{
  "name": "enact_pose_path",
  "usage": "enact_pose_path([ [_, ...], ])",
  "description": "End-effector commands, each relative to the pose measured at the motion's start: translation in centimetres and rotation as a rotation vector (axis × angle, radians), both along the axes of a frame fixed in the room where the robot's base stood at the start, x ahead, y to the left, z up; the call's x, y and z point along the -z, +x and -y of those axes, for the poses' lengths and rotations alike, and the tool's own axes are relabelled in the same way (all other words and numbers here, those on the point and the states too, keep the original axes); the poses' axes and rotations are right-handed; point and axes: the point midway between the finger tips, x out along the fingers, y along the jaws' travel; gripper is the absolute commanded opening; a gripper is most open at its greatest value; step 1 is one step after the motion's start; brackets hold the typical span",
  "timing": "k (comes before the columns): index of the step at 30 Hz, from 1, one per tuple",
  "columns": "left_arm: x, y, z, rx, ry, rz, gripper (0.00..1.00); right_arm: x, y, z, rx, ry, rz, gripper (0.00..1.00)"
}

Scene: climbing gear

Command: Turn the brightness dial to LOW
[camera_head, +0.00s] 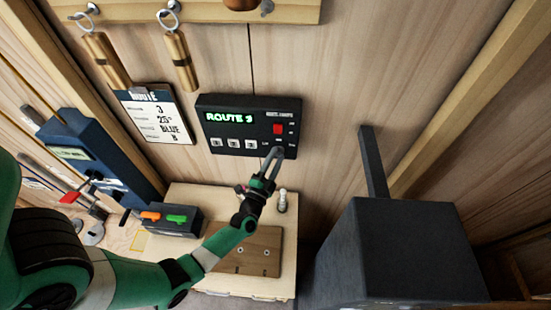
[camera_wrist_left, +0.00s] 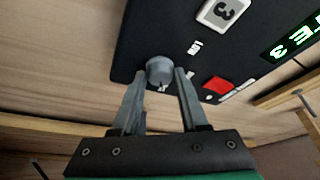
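The black route panel (camera_head: 249,124) is on the wooden wall, with a green display reading ROUTE 3, a row of light buttons and a red switch (camera_head: 278,129). The brightness dial (camera_wrist_left: 160,70) is a round grey knob at the panel's edge in the left wrist view; a small mark shows near its lower rim there. My left gripper (camera_wrist_left: 160,80) has one fingertip on each side of the dial, with narrow gaps seeming to show. The dial's exact setting is too small to read. My right gripper is out of view.
A clipboard (camera_head: 152,113) hangs left of the panel, below two brass cylinders on hooks. A wooden bench (camera_head: 196,193) below holds a dark box with orange and green levers (camera_head: 167,219). A blue device (camera_head: 95,155) stands at left.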

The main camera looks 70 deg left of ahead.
Motion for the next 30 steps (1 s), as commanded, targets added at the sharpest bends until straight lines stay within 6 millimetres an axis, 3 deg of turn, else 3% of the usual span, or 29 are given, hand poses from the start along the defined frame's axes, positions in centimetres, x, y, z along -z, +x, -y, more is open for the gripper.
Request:
enact_pose_path([
  [1, 0.0, 0.0, 0.0, 0.000, 0.000, 0.000, 0.22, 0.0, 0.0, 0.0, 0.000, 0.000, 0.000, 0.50],
  [5, 0.0, 0.0, 0.0, 0.000, 0.000, 0.000, 0.00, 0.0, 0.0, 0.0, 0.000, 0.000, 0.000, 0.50],
  [17, 0.2, 0.1, 0.1, 0.001, -0.020, 0.039, 0.00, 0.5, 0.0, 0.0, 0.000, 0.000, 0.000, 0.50],
  [30, 0.6, 0.3, 0.2, 0.002, -0.166, 0.312, 0.00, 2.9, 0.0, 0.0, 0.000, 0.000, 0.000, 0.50],
])
